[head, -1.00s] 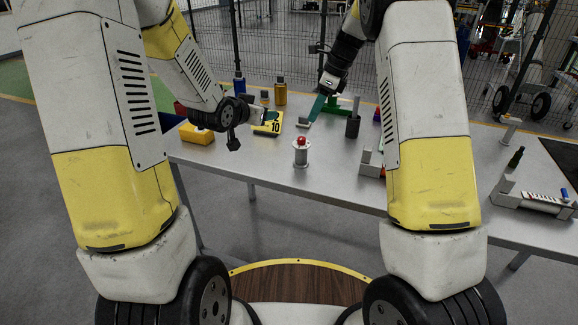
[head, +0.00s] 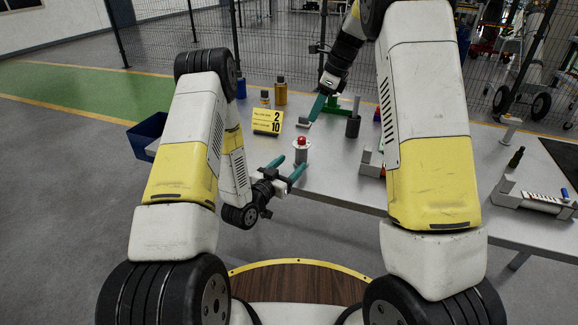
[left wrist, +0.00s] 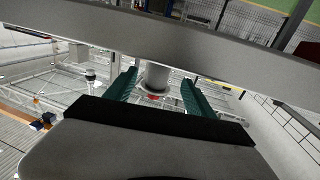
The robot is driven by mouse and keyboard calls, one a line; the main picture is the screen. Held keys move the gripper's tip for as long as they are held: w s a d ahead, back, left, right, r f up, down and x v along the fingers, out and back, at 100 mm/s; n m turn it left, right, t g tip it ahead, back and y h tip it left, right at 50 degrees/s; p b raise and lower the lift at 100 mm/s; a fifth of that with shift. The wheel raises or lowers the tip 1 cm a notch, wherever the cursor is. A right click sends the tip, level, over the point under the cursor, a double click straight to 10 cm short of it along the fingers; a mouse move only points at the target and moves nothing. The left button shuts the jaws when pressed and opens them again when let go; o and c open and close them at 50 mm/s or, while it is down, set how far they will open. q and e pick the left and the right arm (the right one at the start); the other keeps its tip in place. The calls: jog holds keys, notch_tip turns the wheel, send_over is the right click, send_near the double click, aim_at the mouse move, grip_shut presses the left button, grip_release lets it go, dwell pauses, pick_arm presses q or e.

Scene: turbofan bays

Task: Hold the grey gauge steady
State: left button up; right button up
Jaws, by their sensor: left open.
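A grey cylinder with a red knob on top (head: 302,153), which I take to be the grey gauge, stands upright near the table's front edge. My left gripper (head: 293,163) is open and empty at that edge, its teal fingers pointing at the cylinder. In the left wrist view, the cylinder (left wrist: 157,74) shows upside down between the left fingers (left wrist: 159,80), with no clear contact. My right gripper (head: 322,106) is farther back, its teal fingers beside a small grey block (head: 303,122); whether they grip anything is unclear.
A yellow number card (head: 267,121) stands behind the cylinder, with bottles (head: 280,93) beyond. A dark cylinder (head: 352,127) stands to the right. A grey fixture (head: 535,202) is at the far right. A blue bin (head: 148,130) is at the left. Bare tabletop (head: 325,185) lies right of the cylinder.

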aim_at(298, 157)
pick_arm(q)
jog(key=x, duration=0.7)
jog(key=shift+w+d, duration=0.15)
jog(key=shift+w, duration=0.05)
